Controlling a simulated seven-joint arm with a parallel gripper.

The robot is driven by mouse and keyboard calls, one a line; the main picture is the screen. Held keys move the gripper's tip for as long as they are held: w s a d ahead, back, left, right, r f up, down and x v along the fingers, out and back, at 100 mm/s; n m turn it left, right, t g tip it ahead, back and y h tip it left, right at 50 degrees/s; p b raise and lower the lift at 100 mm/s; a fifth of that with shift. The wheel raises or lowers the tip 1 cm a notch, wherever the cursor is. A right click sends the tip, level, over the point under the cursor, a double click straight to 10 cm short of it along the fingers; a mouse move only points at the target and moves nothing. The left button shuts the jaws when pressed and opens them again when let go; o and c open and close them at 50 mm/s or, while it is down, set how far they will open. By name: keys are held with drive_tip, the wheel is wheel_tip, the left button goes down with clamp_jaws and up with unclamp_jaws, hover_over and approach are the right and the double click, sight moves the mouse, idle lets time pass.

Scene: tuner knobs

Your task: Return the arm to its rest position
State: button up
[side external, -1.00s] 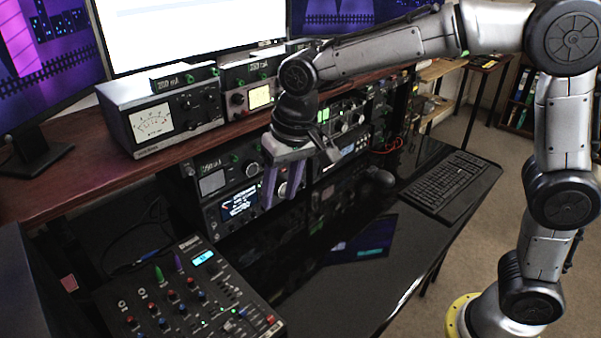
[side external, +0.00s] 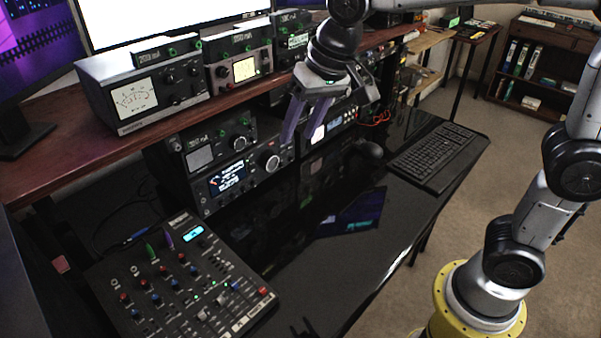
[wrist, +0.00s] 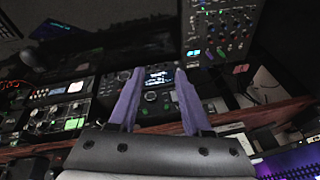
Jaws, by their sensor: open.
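My gripper (side external: 305,118) is open and empty in the side external view. Its two purple fingers point down in front of the radio rack, above the black desk. In the wrist view the fingers of my gripper (wrist: 153,100) stand apart with nothing between them. Beyond them is the tuner radio (side external: 230,165) with a lit display and a large knob (side external: 272,162). The radio also shows in the wrist view (wrist: 158,97). No contact between the fingers and the radio is visible.
A mixer (side external: 185,280) sits at the front left of the desk (side external: 310,265). A keyboard (side external: 437,155) and a dark mouse (side external: 369,150) lie to the right. A wooden shelf (side external: 60,155) carries meter boxes (side external: 140,95) and monitors. The desk's middle is clear.

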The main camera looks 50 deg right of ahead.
drive_tip(key=s+d+r+t, duration=0.1)
drive_tip(key=s+d+r, duration=0.2)
drive_tip(key=s+d, duration=0.15)
drive_tip(key=s+d+f+n, duration=0.1)
drive_tip(key=s+d+f, duration=0.1)
drive_tip(key=s, duration=0.6)
drive_tip(key=s+d+f+n+h, duration=0.1)
drive_tip(key=s+d+f, duration=0.2)
drive_tip(key=s+f, duration=0.2)
drive_tip(key=s, duration=0.3)
drive_tip(key=shift+n+t, duration=0.4)
drive_tip(key=shift+c, duration=0.3)
idle(1.4)
